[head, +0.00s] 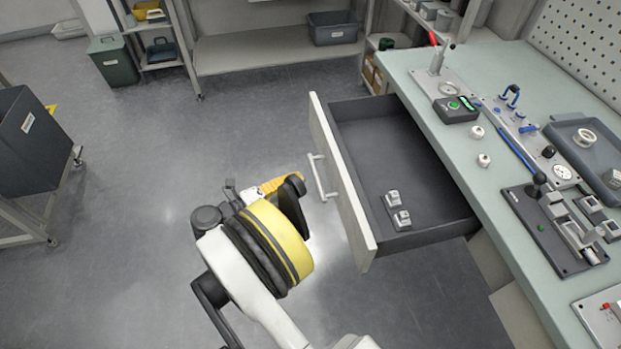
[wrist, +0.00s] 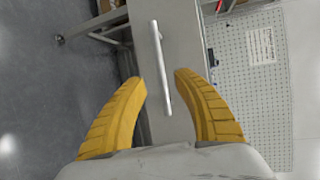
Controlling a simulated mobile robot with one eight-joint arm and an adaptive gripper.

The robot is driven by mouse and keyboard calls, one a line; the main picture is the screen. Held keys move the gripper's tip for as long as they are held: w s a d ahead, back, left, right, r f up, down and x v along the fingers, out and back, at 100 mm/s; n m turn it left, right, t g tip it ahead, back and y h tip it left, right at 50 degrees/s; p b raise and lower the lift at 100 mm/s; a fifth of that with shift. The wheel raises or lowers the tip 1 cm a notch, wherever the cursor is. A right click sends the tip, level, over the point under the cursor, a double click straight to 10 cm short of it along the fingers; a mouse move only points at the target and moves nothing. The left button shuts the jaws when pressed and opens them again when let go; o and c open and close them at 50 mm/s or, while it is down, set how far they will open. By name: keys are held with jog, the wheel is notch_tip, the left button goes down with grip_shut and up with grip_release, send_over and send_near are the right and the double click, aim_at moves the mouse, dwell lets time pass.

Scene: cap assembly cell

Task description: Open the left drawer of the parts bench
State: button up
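The drawer (head: 343,180) of the parts bench (head: 470,165) is pulled well out, and its dark inside shows. Two small grey metal parts (head: 397,208) lie in it near the front. Its pale front carries a white bar handle (head: 321,178). My gripper (head: 292,183) is just in front of the drawer, at the handle's left in the head view. In the wrist view the yellow fingers (wrist: 160,85) are spread apart, with the handle (wrist: 161,68) between and beyond their tips. The fingers do not appear to touch the handle.
The bench top holds a green-button box (head: 455,109), a lever fixture (head: 555,228) and a grey tray (head: 585,140). A dark bin on a cart (head: 32,140) stands at the left.

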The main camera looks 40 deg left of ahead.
jog(key=v, duration=0.5)
dwell(0.4)
